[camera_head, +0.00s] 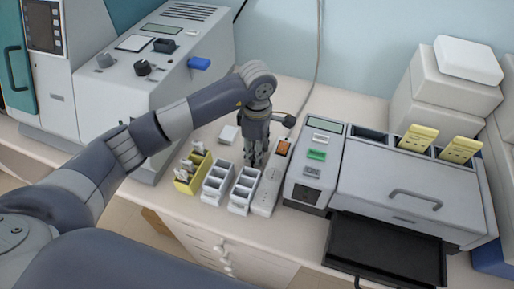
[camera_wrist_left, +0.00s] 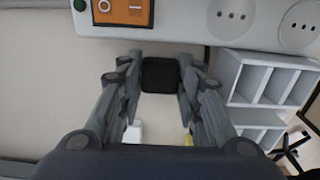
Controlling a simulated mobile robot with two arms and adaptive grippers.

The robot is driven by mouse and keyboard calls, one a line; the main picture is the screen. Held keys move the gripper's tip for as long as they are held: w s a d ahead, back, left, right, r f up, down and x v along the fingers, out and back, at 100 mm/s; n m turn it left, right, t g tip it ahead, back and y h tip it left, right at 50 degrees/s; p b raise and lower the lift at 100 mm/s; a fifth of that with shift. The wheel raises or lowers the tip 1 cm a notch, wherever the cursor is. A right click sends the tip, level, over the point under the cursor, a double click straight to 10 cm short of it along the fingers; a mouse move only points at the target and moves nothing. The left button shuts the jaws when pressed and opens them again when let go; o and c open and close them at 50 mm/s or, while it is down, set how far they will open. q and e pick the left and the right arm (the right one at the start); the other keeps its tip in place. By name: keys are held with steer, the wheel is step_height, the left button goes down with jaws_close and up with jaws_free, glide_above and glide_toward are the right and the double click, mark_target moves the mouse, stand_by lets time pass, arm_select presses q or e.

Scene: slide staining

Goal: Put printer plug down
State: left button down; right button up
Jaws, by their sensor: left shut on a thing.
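My left gripper (camera_head: 253,160) points down over the bench, just left of the power strip (camera_head: 263,196). In the left wrist view the fingers (camera_wrist_left: 160,85) are shut on a dark, block-shaped plug (camera_wrist_left: 160,72) between the tips. The plug lies beside the edge of the power strip (camera_wrist_left: 185,22), not in its sockets. Whether it touches the bench is unclear. The strip has an orange switch (camera_head: 282,147), which also shows in the left wrist view (camera_wrist_left: 124,11). In the head view the fingers hide the plug. My right gripper is not in view.
White racks (camera_head: 242,190) and a yellow slide rack (camera_head: 188,183) stand left of the strip. The grey printer (camera_head: 385,185) with yellow cassettes stands close on its right. A large instrument (camera_head: 150,85) stands behind my arm. A cable (camera_head: 318,50) runs down the wall.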

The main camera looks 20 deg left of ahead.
arm_select(q)
steer(key=shift+f+b, duration=0.6)
steer(key=c, duration=1.1)
jaws_free()
steer(key=shift+r, duration=0.1)
steer(key=shift+r+p, duration=0.4)
steer(key=shift+p, duration=0.2)
steer(key=shift+r+p, duration=0.35)
steer(key=shift+p, duration=0.05)
step_height(320, 180, up, 12)
steer(key=b, duration=0.3)
steer(key=shift+f+b, duration=0.2)
steer(key=shift+b, duration=0.2)
